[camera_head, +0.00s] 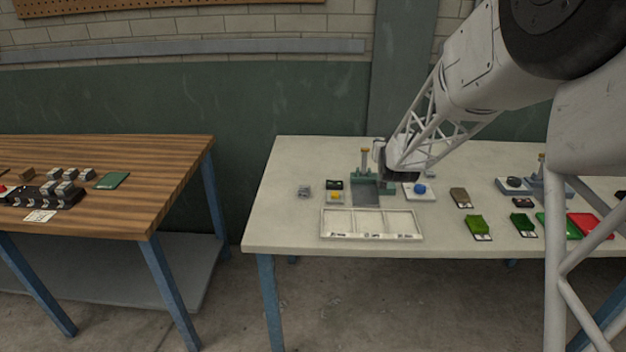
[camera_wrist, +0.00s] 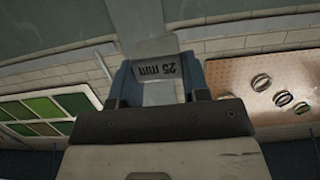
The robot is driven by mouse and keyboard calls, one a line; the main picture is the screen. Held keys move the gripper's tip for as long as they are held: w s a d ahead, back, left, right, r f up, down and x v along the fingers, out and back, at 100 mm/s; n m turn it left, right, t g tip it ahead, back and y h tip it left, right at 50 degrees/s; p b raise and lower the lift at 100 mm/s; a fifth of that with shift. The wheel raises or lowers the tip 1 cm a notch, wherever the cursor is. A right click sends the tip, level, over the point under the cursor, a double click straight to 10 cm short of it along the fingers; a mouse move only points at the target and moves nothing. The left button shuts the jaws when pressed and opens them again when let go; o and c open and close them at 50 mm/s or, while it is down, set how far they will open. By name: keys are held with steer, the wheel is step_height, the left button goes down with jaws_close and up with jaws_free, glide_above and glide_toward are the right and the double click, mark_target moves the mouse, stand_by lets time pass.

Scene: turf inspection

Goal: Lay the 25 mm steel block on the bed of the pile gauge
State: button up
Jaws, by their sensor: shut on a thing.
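The steel block (camera_wrist: 157,72), marked "25 mm" upside down, is held between the two fingers of my gripper (camera_wrist: 160,82) in the wrist view. In the head view my gripper (camera_head: 381,155) is at the back of the pale table, beside and above a green gauge (camera_head: 364,177) with a brass-topped post. This looks like the pile gauge. Its flat grey bed (camera_head: 365,194) looks bare, with my gripper just to its right and behind. I cannot make out the block clearly in the head view.
A white three-part tray (camera_head: 370,237) lies in front of the gauge. Turf samples (camera_head: 478,226) and a second post device (camera_head: 541,180) stand farther right. A wooden bench (camera_head: 110,205) holds several blocks in a dark rack.

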steer(key=s+a+f, duration=0.4)
steer(key=a+f, duration=0.1)
steer(key=a, duration=0.5)
steer(key=m+h, duration=0.1)
steer(key=h, duration=0.1)
glide_above(301, 237)
steer(key=f+v, duration=0.1)
steer(key=v, duration=0.2)
steer(key=f, duration=0.6)
steer(key=d+f, duration=0.1)
steer(key=f, duration=0.3)
steer(key=s+a+f, duration=0.1)
steer(key=s+f, duration=0.1)
steer(key=s, duration=0.3)
steer(key=s+a+f+m+h, duration=0.1)
steer(key=s+a+f, duration=0.1)
steer(key=s, duration=0.4)
steer(key=shift+a+f, duration=0.15)
steer(key=shift+f, duration=0.3)
steer(key=shift+w, duration=0.1)
steer(key=x, duration=0.4)
steer(key=r+x, duration=0.1)
steer(key=x, duration=0.4)
steer(key=r+x, duration=0.1)
steer(key=x, duration=0.3)
steer(key=shift+w+r, duration=0.1)
steer(key=shift+w, duration=0.45)
